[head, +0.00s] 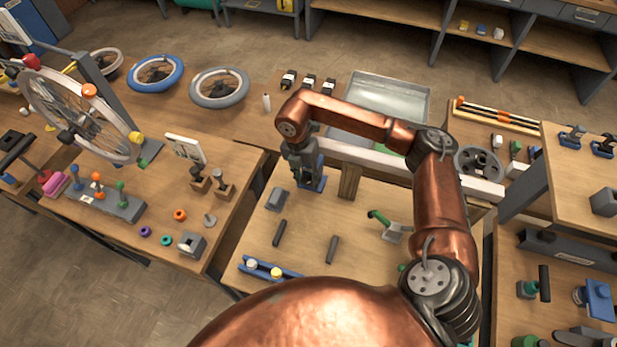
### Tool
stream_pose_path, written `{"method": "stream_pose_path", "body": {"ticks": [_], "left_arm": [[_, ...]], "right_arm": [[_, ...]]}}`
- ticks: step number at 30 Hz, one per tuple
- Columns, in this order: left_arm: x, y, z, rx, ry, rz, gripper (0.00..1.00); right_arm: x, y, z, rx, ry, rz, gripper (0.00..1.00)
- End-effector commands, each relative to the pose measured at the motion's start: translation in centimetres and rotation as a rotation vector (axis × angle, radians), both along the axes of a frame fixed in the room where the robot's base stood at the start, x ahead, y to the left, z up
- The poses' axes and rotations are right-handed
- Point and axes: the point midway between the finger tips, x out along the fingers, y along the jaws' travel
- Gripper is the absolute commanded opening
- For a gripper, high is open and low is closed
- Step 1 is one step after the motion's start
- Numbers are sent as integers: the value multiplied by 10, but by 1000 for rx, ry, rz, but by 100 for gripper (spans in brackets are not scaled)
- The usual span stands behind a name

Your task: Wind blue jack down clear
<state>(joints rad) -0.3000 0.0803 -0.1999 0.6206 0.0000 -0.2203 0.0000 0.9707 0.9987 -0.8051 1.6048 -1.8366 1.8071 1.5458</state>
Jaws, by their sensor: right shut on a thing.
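The blue jack (318,183) stands on the middle wooden bench, near the left end of a long pale frame tube (385,162). My right gripper (304,170) comes down over the jack from above and is shut on its upper part. The gripper hides most of the jack's top, so I cannot tell whether the jack touches the tube. A wooden block (349,182) stands under the tube just right of the jack. My left gripper is not in view.
A grey block (276,199), dark hand tools (331,249) and a blue rack (268,269) lie in front on the bench. A green-handled tool (379,217) is to the right. A metal tray (387,98) is behind. The left bench holds a spoked wheel (80,115).

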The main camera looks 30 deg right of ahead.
Motion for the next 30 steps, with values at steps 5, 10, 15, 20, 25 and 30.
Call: {"method": "stream_pose_path", "body": {"ticks": [5, 10, 15, 20, 25, 30], "left_arm": [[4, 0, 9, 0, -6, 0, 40], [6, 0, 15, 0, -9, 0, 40], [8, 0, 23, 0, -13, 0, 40], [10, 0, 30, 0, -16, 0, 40], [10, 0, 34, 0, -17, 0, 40], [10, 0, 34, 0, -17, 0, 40]], "right_arm": [[4, 3, 4, -91, 96, 1, 8], [5, 4, 3, -175, 189, 0, 8], [6, 4, 3, -245, 265, -1, 8], [7, 4, 3, -289, 315, 0, 8], [6, 4, 1, -312, 344, -1, 8], [7, 4, 0, -319, 352, -1, 8]]}}
